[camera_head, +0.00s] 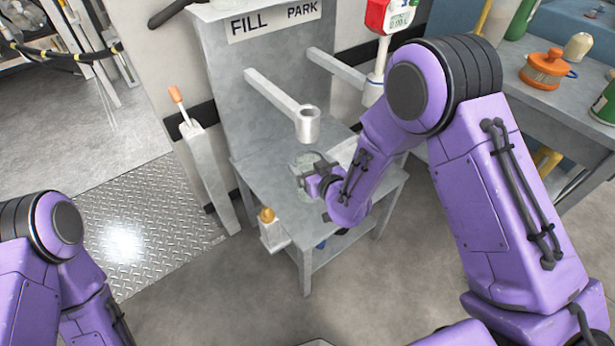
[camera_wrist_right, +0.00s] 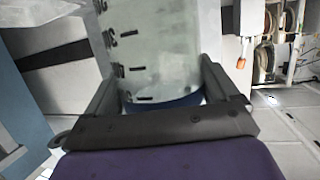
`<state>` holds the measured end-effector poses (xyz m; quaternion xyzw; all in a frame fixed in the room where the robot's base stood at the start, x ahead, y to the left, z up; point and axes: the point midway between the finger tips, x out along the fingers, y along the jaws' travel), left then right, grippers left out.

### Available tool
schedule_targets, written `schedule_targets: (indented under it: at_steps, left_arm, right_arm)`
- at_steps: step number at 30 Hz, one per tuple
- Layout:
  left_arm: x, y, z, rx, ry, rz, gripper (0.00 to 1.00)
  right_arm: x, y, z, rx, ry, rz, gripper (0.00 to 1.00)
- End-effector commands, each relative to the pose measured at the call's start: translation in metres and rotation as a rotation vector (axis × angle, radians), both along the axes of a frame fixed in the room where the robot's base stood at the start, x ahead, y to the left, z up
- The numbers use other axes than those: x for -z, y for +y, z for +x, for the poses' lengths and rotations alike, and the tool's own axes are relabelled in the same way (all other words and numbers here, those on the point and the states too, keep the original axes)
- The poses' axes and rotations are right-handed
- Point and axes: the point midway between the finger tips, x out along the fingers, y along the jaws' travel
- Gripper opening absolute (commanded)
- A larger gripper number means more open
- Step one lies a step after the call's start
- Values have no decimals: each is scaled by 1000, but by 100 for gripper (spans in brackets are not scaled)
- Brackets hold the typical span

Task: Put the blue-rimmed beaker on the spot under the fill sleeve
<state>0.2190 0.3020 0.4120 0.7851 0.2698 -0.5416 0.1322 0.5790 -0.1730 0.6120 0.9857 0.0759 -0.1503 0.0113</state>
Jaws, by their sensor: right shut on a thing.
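My right gripper (camera_head: 314,182) is at the small grey stand, just below and in front of the fill sleeve (camera_head: 308,126). It is shut on the clear beaker (camera_head: 303,161), whose body is partly hidden behind the gripper. In the right wrist view the beaker (camera_wrist_right: 160,45) sits between the two fingers (camera_wrist_right: 158,85). It is see-through with black graduation marks, and a blue band (camera_wrist_right: 168,103) shows near the palm. The spot under the sleeve is hidden, and I cannot tell whether the beaker touches the stand top. My left gripper is out of view; only its arm shows.
The grey stand (camera_head: 267,172) has a back panel labelled FILL and PARK (camera_head: 274,22). An orange-tipped lever (camera_head: 177,96) and a brass-topped item (camera_head: 268,222) are at left. A workbench with an orange pot (camera_head: 546,68) stands right.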

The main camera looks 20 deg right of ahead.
Motion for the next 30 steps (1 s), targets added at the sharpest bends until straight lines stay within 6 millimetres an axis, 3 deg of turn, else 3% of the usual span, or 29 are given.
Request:
schedule_targets:
  at_steps: [5,9,20,21,30]
  left_arm:
    - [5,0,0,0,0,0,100]
    - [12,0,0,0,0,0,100]
    - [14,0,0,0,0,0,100]
    - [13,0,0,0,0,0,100]
    - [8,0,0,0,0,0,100]
  right_arm:
    - [16,5,11,-2,0,0,40]
    - [42,4,9,-2,2,-2,40]
    - [46,4,9,-2,-1,-1,40]
    - [45,4,9,-2,-1,-1,97]
    - [39,4,8,-2,0,-2,100]
